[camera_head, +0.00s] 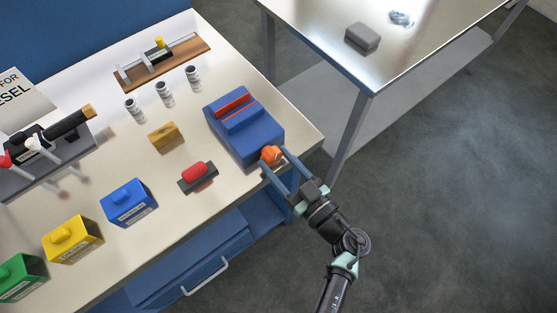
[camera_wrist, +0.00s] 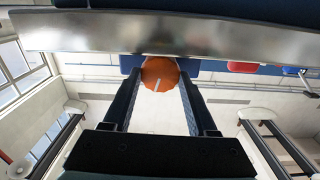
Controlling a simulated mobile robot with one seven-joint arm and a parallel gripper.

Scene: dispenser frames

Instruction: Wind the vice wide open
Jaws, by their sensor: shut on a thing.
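The vice (camera_head: 244,125) is a blue block with red strips along its jaws, near the right corner of the workbench. The jaws look close together, with little gap visible between them. An orange knob (camera_head: 271,155) sits on the vice's front end, at the bench edge. My gripper (camera_head: 272,160) is shut on this knob, one finger on each side. In the wrist view the orange knob (camera_wrist: 160,74) shows between the two fingertips (camera_wrist: 160,80), with a pale line on its face. The rest of the vice is mostly hidden there by the bench edge.
A red-topped dark block (camera_head: 197,176) and a yellow wooden block (camera_head: 164,136) lie left of the vice. Blue (camera_head: 128,203), yellow (camera_head: 72,239) and green (camera_head: 22,277) boxes line the front edge. A second table (camera_head: 400,60) stands behind right, past a gap.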

